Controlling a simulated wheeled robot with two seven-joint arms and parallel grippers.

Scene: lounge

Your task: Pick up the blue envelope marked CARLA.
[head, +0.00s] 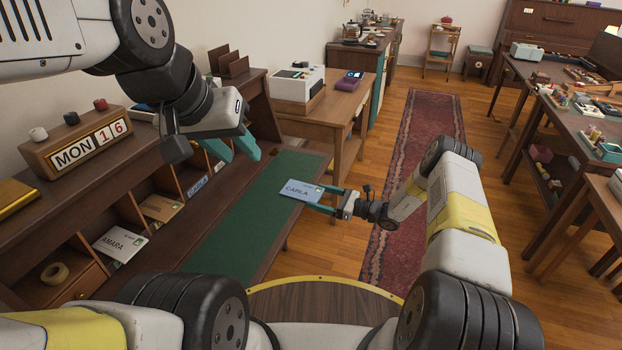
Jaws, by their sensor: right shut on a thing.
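The blue envelope marked CARLA (300,190) is held in my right gripper (322,200). The gripper's teal fingers are shut on its right end. The envelope is above the right part of the green desk mat (222,236), with its printed face up. My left gripper (246,150) has teal fingers spread apart. It is open and empty, in front of the desk's pigeonholes, to the left of and farther back than the envelope. A pigeonhole label reading CARLA (198,186) shows below it.
The wooden desk (150,232) has pigeonholes holding an envelope marked AMARA (120,244), a brown envelope (161,208) and a tape roll (55,273). A calendar block (80,148) stands on top. A side table (330,122) bears a white machine (297,84). Open floor with a red rug (424,140) lies right.

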